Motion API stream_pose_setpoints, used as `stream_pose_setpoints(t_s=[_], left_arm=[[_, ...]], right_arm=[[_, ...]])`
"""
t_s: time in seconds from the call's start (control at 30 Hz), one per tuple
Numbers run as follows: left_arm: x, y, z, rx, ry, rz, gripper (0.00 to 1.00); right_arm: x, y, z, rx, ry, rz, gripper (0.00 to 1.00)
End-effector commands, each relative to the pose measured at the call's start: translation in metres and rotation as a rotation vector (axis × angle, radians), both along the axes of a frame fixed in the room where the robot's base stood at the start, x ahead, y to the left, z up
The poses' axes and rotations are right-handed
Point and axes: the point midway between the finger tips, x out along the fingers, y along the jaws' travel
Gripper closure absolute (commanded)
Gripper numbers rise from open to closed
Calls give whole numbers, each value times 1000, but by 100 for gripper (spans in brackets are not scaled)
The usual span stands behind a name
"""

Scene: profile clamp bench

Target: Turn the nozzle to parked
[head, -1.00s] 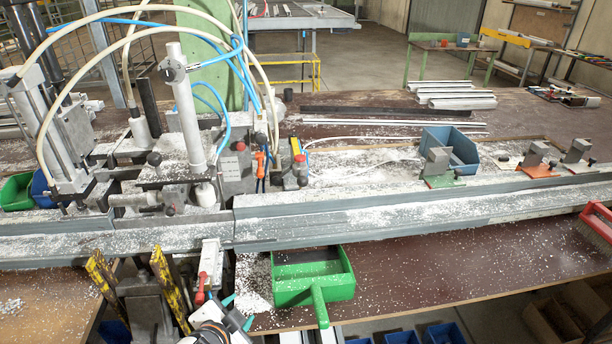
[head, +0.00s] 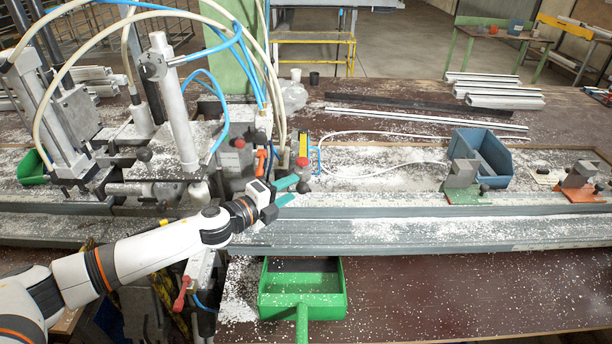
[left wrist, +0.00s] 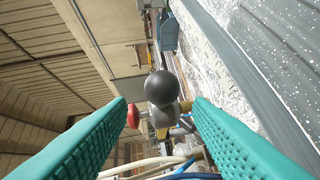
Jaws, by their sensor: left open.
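My left gripper (head: 293,191) is open, its two teal fingers apart, over the back edge of the long grey profile rail. In the left wrist view a dark grey ball knob (left wrist: 162,90) shows between the open fingers (left wrist: 162,112), ahead of their tips; I see no contact. In the head view this ball (head: 303,187) is just right of the fingertips. A red knob (head: 302,162) stands just behind it and also shows in the left wrist view (left wrist: 132,115). I cannot tell for sure which part is the nozzle or which way it points. My right gripper is not in view.
An orange-handled valve (head: 261,161) and blue hoses (head: 215,100) are close behind the gripper. The clamp column (head: 175,105) stands to the left. A blue bin (head: 495,157) is right on the bench. A green scoop (head: 302,282) lies in front of the rail (head: 400,232).

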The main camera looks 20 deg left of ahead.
Motion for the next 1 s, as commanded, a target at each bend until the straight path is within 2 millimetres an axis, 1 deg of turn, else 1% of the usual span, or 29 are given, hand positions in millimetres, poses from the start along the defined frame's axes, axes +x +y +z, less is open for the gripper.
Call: stream_pose_setpoints(t_s=[0.03, 0.07, 0.13, 0.17, 0.3, 0.4, 0.53, 0.73, 0.83, 1.0], left_arm=[[10, -6, 2, -3, -2, 1, 54], [16, -9, 1, -4, -3, 1, 54], [26, -16, -1, -3, -3, -1, 54], [30, -18, -1, -2, -2, -1, 54], [45, -25, -5, -3, -1, 1, 54], [50, -28, -7, -2, 0, -1, 54], [53, -29, -8, -1, 0, 0, 54], [53, -29, -8, -1, 0, 0, 54], [53, -29, -8, -1, 0, 0, 70], [53, -29, -8, -2, 1, 0, 98]], right_arm=[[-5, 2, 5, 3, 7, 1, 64], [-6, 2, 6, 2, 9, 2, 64], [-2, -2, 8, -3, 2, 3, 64], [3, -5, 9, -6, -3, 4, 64], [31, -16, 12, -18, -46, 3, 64], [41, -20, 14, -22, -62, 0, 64], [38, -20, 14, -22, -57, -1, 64], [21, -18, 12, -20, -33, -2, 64], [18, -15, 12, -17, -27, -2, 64], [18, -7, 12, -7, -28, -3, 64]])
